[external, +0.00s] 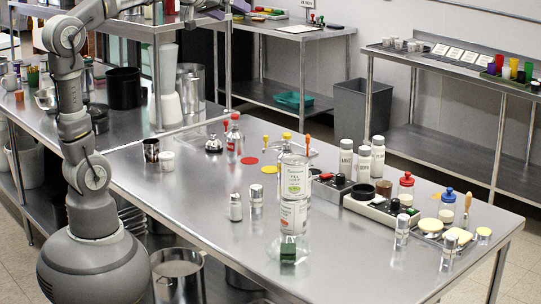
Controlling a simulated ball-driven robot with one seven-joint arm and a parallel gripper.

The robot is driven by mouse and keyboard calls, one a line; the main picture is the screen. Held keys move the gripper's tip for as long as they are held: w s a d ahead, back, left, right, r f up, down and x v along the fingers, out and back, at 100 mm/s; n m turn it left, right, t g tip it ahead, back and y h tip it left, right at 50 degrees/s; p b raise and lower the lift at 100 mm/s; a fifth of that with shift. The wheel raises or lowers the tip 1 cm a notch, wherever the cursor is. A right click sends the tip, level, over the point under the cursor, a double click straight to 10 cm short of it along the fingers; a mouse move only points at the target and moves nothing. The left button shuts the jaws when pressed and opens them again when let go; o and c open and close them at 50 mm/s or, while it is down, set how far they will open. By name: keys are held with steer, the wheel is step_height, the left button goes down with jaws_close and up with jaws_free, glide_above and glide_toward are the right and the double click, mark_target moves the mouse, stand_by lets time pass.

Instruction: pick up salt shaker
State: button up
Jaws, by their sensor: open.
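A small shaker with a white body and a grey metal cap (235,208) stands upright on the steel table, left of the stacked cans. A clear shaker with a metal top (256,200) stands close to its right. Two similar shakers stand at the right end, one near the jars (402,231) and one near the front edge (448,250). I cannot read labels to tell which holds salt. My gripper (208,15) is partly visible at the top edge, open, with its fingers apart and nothing seen between them. It is high above the table, far from the shakers.
A red-topped bottle (233,135) and bell (213,143) stand behind. Condiment trays (380,208) crowd the right. The table's front left is clear.

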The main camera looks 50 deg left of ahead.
steer(key=s+r+m+t, duration=0.1)
steer(key=s+r, duration=0.1)
steer(key=s+r+m+t+b, duration=0.1)
steer(key=s+r, duration=0.1)
steer(key=r, duration=0.1)
steer(key=s+a+r+m, duration=0.1)
steer(key=s+r, duration=0.1)
steer(key=r, duration=0.1)
steer(key=shift+s+a+r+t, duration=0.1)
steer(key=shift+s+r+t, duration=0.1)
steer(key=shift+t, duration=0.2)
steer(key=c, duration=0.3)
steer(key=shift+r+m, duration=0.3)
steer(key=shift+c, duration=1.3)
